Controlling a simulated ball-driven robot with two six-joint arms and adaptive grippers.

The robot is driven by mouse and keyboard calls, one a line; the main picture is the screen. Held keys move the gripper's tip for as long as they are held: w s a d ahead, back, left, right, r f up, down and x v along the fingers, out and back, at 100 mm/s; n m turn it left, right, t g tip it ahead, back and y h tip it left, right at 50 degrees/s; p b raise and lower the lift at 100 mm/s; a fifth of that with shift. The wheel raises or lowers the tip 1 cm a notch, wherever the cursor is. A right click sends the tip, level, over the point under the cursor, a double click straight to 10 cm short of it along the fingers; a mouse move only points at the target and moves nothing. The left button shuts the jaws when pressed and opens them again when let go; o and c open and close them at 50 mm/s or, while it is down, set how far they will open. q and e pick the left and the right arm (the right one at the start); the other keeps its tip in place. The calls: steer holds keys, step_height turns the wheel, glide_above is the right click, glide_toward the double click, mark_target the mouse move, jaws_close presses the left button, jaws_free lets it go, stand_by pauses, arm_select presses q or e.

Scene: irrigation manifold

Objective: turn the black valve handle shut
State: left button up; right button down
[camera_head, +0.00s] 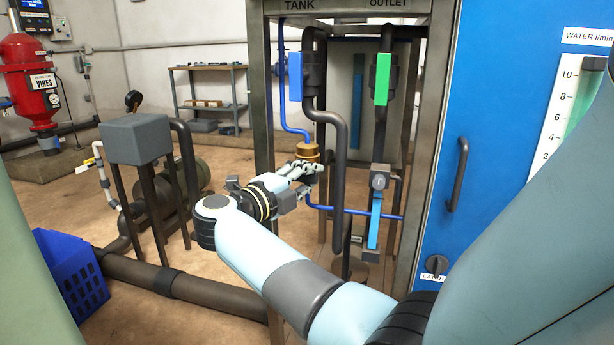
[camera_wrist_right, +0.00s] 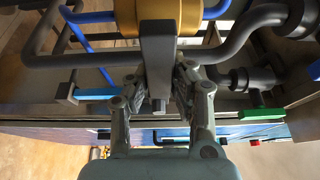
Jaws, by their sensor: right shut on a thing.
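The black valve handle (camera_wrist_right: 158,50) is a dark bar that stands out from a brass valve body (camera_wrist_right: 127,27). In the right wrist view the fingers of my right gripper (camera_wrist_right: 157,92) are shut on the handle, one on each side. In the head view the brass body (camera_head: 307,152) sits on blue piping inside the metal frame. My right gripper (camera_head: 313,171) is just below it there, and its fingers hide most of the handle. My left gripper is not in view.
A blue-handled valve (camera_head: 296,77) and a green-handled valve (camera_head: 382,79) are above, with black pipes beside them. A light-blue lever (camera_head: 374,224) hangs at lower right. A blue cabinet (camera_head: 478,110) stands to the right. A blue crate (camera_head: 72,277) is on the floor at left.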

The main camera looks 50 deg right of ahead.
steer(key=shift+f, duration=0.1)
stand_by(0.4)
steer(key=c, duration=1.2)
jaws_free()
steer(key=shift+o, duration=0.2)
steer(key=a, duration=0.7)
steer(key=shift+s+a, duration=0.25)
steer(key=shift+s, duration=0.05)
